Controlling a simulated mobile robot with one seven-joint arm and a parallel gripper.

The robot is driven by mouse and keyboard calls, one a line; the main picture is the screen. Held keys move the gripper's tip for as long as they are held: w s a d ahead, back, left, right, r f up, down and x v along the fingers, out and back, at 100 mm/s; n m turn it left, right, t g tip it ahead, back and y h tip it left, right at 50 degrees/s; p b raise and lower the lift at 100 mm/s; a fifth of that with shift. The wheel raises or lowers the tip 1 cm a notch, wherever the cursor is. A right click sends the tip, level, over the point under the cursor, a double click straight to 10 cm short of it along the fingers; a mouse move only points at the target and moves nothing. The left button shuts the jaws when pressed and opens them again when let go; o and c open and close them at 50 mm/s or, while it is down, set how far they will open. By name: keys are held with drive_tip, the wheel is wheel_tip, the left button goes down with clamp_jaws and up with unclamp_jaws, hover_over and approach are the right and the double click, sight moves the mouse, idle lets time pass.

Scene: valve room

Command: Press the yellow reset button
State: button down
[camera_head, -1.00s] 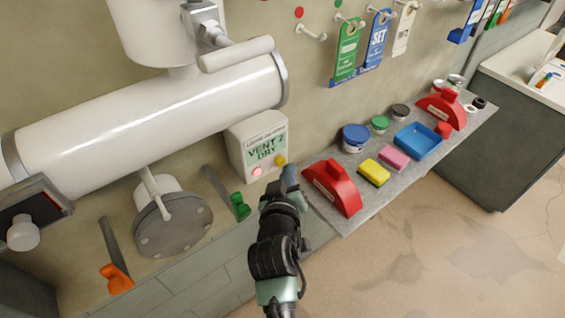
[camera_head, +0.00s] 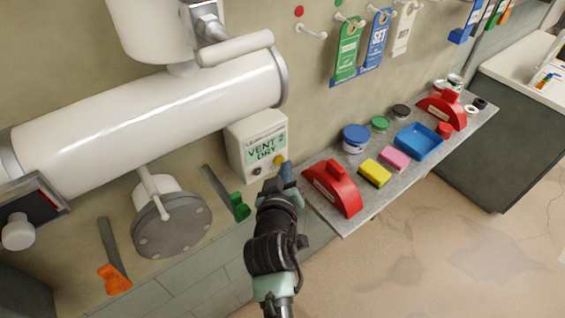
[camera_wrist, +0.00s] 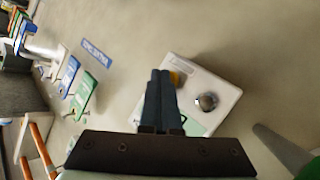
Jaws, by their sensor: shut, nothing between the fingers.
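The yellow reset button (camera_head: 279,160) is on the lower right of the front of a white control box (camera_head: 240,146) on the wall. The box's display (camera_head: 266,147) reads "VENT 2 DRY". A round indicator (camera_head: 257,171) left of the button looks dark. My gripper (camera_head: 287,168) is shut and empty, its tips close to the button's lower right. In the wrist view, my shut fingers (camera_wrist: 161,75) reach over the box and partly hide the yellow button (camera_wrist: 176,78); I cannot tell whether they touch it.
A grey shelf (camera_head: 345,226) to the right holds red covers (camera_head: 334,188), sponges (camera_head: 374,172), a blue tray (camera_head: 419,141) and small tubs. White pipework (camera_head: 150,120) is on the left. A green-handled lever (camera_head: 239,206) hangs just left of my arm.

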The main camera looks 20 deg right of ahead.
drive_tip(key=shift+s+d+p, duration=0.3)
drive_tip(key=shift+s+p, duration=0.3)
drive_tip(key=shift+s, duration=0.25)
drive_tip(key=s+p, duration=0.1)
drive_tip(key=s+d+p, duration=0.1)
drive_tip(key=s, duration=0.1)
drive_tip(key=s+p, duration=0.1)
drive_tip(key=shift+s+d, duration=0.35)
idle(0.4)
